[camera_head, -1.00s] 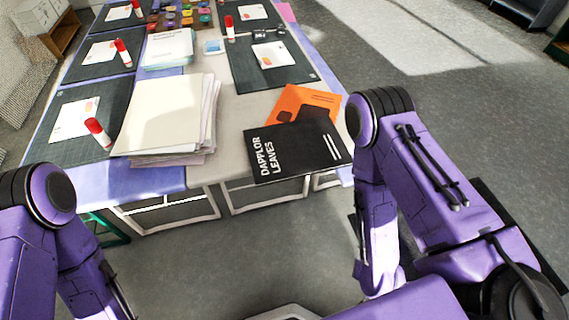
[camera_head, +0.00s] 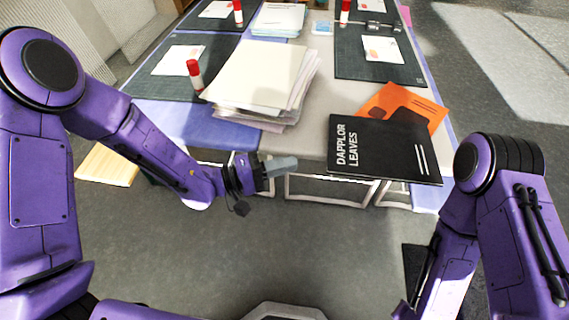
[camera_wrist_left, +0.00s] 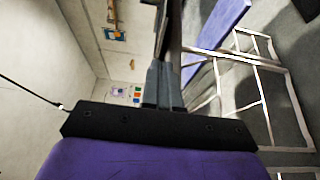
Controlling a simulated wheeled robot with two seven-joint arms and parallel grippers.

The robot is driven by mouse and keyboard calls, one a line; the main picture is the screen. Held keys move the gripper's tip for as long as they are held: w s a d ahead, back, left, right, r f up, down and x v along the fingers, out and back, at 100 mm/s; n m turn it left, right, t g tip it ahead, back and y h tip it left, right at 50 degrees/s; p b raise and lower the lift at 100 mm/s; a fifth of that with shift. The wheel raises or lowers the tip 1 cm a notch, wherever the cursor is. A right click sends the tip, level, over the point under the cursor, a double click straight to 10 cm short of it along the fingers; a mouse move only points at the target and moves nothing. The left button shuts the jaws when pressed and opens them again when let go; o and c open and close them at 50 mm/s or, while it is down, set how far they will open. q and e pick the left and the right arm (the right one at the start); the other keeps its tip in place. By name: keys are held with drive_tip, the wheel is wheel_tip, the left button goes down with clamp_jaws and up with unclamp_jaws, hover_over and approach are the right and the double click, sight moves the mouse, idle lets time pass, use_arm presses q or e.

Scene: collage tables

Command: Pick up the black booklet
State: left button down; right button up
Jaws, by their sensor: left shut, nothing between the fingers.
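The black booklet (camera_head: 384,150) reads "DAPPLOR LEAVES". It lies at the table's near right edge in the head view, with its front part seeming to jut past the edge. It partly covers an orange booklet (camera_head: 402,103). My left gripper (camera_head: 291,163) is shut and empty, just in front of the table's near edge, to the left of the black booklet and apart from it. Its closed fingers also show in the left wrist view (camera_wrist_left: 164,85); the booklet does not show there. My right arm is at the right of the head view, but its gripper cannot be made out.
A stack of paper (camera_head: 262,82) stands left of the booklet, near the front edge. Dark cutting mats (camera_head: 378,66) with sheets and red-capped glue sticks (camera_head: 194,75) lie on the table. White table legs (camera_head: 330,190) stand below. The grey floor in front is clear.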

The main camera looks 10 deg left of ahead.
sight(335, 166)
use_arm(q)
drive_tip(key=x, duration=0.7)
drive_tip(key=shift+s+d+p, duration=0.15)
drive_tip(key=shift+s+d, duration=0.15)
drive_tip(key=shift+d, duration=0.55)
drive_tip(key=shift+s+d+p, duration=0.2)
drive_tip(key=shift+s+d, duration=0.1)
drive_tip(key=shift+d, duration=0.5)
drive_tip(key=shift+s+d+p, duration=0.15)
drive_tip(key=shift+s+d, duration=0.1)
drive_tip(key=shift+d, duration=0.6)
